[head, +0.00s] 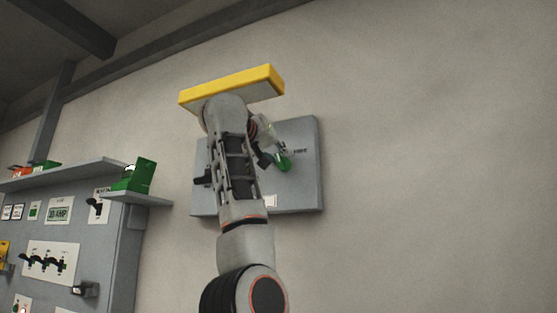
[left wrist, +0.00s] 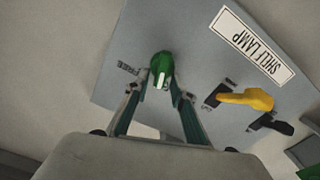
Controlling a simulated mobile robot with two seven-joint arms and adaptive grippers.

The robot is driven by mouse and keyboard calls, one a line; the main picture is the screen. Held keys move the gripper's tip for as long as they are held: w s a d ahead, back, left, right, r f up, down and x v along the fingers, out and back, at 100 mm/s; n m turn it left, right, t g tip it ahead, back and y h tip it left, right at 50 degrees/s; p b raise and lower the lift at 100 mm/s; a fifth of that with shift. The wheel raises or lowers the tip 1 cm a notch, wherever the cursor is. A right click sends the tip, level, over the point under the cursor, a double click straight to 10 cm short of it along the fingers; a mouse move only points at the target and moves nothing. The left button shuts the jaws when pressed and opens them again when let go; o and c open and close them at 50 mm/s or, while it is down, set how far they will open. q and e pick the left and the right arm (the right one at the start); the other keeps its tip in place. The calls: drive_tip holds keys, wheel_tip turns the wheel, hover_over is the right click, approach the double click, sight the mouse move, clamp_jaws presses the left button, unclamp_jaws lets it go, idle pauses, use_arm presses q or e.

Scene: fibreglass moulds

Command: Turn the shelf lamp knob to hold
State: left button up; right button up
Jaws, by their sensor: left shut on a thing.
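The green knob (left wrist: 161,66) sits on a grey panel (left wrist: 195,62) with a white plate reading SHELF LAMP (left wrist: 251,46). A pale mark shows on the knob's near side. My left gripper (left wrist: 158,86) has a finger on each side of the knob and is shut on it. In the head view the knob (head: 284,162) is at the right of my left gripper (head: 272,159), on the wall panel (head: 305,188). My arm hides much of the panel. My right gripper is not in view.
A yellow lever (left wrist: 246,98) and a black lever (left wrist: 272,124) stand on the same panel. A yellow-edged hood (head: 232,84) juts out above it. The wall at right is clear.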

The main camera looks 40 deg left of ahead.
use_arm(q)
drive_tip(key=n, duration=0.5)
drive_tip(key=shift+s+a+f, duration=0.1)
drive_tip(key=shift+a+f, duration=0.05)
drive_tip(key=shift+a, duration=0.15)
drive_tip(key=shift+n, duration=0.3)
drive_tip(key=o, duration=0.7)
drive_tip(key=v, duration=1.2)
drive_tip(key=shift+a, duration=0.1)
